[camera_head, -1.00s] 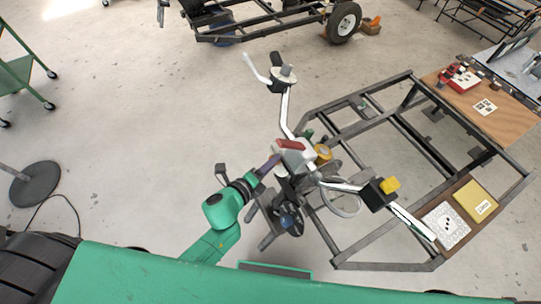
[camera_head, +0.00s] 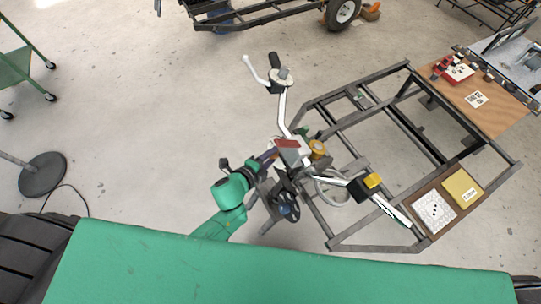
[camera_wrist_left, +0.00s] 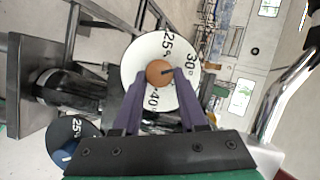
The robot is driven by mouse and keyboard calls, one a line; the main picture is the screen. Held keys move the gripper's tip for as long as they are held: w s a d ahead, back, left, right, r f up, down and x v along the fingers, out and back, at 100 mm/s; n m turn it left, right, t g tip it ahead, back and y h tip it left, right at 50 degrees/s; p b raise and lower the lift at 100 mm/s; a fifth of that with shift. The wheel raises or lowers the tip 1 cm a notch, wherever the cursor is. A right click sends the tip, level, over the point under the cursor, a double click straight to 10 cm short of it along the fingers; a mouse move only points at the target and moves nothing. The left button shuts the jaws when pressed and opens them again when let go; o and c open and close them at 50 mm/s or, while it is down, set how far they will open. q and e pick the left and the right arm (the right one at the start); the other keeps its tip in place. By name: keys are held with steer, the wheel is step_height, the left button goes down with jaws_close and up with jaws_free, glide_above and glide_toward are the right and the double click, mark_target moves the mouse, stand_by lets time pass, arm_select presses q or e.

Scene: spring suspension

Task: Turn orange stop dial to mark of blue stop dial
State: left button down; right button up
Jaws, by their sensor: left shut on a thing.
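A dark pointer line on the knob points right, toward the 30 mark. My left gripper (camera_wrist_left: 161,77) has its purple fingers on both sides of the knob, shut on it. The blue stop dial (camera_wrist_left: 66,153) shows at the lower left, partly hidden by the gripper, with a 25% mark visible; its pointer is not clear. In the head view my left gripper (camera_head: 269,155) reaches the handlebar assembly, and the dials are too small to read.
The handlebar assembly (camera_head: 283,110) stands at a dark metal frame (camera_head: 330,125). A shiny curved tube (camera_wrist_left: 285,90) runs close on the right in the wrist view. A dark cylinder (camera_wrist_left: 62,90) is on the left.

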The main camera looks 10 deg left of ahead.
arm_select(q)
steer(key=shift+w, duration=0.1)
steer(key=shift+c, duration=2.2)
jaws_free()
steer(key=b+v, duration=0.2)
steer(key=v, duration=1.2)
steer(key=shift+s, duration=0.2)
steer(key=shift+a+r, duration=0.1)
steer(key=shift+a, duration=0.05)
